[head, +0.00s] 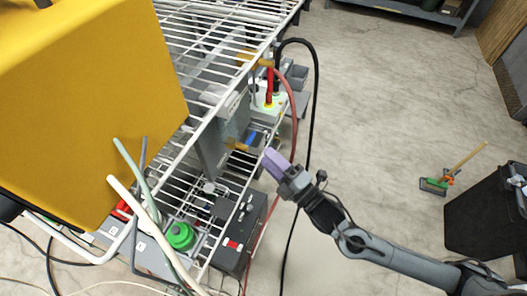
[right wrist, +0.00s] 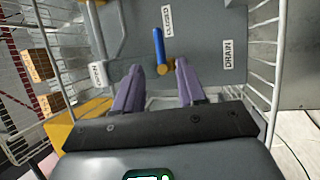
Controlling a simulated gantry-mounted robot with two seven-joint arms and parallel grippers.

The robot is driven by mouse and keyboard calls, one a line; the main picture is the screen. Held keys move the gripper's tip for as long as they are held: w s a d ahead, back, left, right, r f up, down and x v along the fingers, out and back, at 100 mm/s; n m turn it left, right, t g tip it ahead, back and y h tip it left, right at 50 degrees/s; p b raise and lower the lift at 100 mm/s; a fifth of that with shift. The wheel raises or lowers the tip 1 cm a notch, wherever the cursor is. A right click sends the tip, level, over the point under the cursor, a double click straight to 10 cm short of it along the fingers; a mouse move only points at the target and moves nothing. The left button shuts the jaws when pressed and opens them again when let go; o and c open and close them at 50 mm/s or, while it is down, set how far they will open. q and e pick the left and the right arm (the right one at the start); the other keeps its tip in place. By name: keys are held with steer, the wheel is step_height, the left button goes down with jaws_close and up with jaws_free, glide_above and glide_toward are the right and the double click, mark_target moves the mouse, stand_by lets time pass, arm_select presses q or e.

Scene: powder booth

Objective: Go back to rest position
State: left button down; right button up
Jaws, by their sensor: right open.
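My right gripper (head: 274,163) has purple fingers and is open, just off the right side of the wire rack. In the right wrist view its two fingers (right wrist: 159,68) are spread apart with nothing gripped between them. Beyond them is a blue valve lever (right wrist: 158,46) with a brass end, on a grey panel (right wrist: 205,30). The lever points up toward a CLOSED label (right wrist: 167,22); a DRAIN label (right wrist: 228,54) is to the right. The blue lever also shows in the head view (head: 252,138), close to the fingertips. My left gripper is not in view.
The wire rack (head: 215,110) and a large yellow housing (head: 90,90) fill the left. Black and red hoses (head: 316,95) hang beside the rack, near my right gripper.

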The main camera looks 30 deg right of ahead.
steer(key=shift+s+d, duration=0.1)
steer(key=shift+s, duration=0.2)
steer(key=shift+f, duration=0.1)
